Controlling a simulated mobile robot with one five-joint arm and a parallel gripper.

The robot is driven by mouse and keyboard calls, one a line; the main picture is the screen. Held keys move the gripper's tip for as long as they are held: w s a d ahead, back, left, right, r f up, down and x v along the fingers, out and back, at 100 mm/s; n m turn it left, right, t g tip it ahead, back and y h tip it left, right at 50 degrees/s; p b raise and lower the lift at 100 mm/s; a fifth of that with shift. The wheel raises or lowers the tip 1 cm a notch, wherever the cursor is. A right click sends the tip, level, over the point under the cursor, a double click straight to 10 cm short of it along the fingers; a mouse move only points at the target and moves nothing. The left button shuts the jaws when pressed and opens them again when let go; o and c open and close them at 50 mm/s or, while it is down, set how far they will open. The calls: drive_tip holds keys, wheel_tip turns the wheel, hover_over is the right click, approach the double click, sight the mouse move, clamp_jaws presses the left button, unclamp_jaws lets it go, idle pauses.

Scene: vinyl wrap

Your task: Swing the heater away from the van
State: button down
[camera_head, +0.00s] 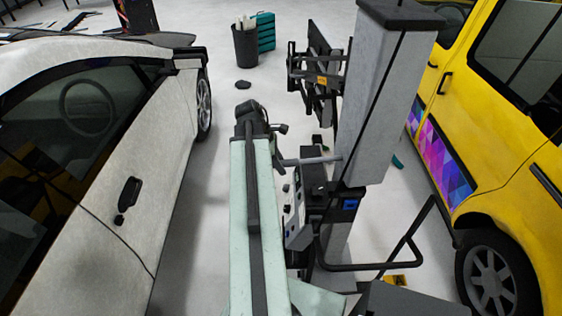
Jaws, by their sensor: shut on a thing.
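The heater (325,72) is a dark, framed panel unit on the far left side of a tall grey column (378,95). The column stands between the white car and the yellow van (500,130). A clear gap shows between the heater and the van, with the column in it. A light grey bar (312,160) sticks out left from the column. My mint-green arm reaches forward from the bottom, and my gripper (277,155) is at its far end, by the left end of this bar. It appears shut on the bar; the fingers are mostly hidden by my arm.
A white car (110,150) stands close on the left. The stand's black tube frame (400,245) and a control box (295,210) are right of my arm. A dark bin (245,45) and teal crates (265,32) stand at the back. Floor behind is mostly clear.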

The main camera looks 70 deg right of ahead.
drive_tip(key=shift+s+a, duration=0.2)
drive_tip(key=shift+a, duration=0.4)
drive_tip(key=shift+s+a, duration=0.15)
drive_tip(key=shift+a, duration=0.45)
idle(0.4)
idle(0.6)
drive_tip(key=shift+s+a, duration=0.2)
drive_tip(key=shift+a, duration=0.05)
idle(0.6)
drive_tip(key=c, duration=0.9)
unclamp_jaws()
drive_tip(key=shift+r, duration=0.1)
drive_tip(key=p+v, duration=0.9)
drive_tip(key=v, duration=0.1)
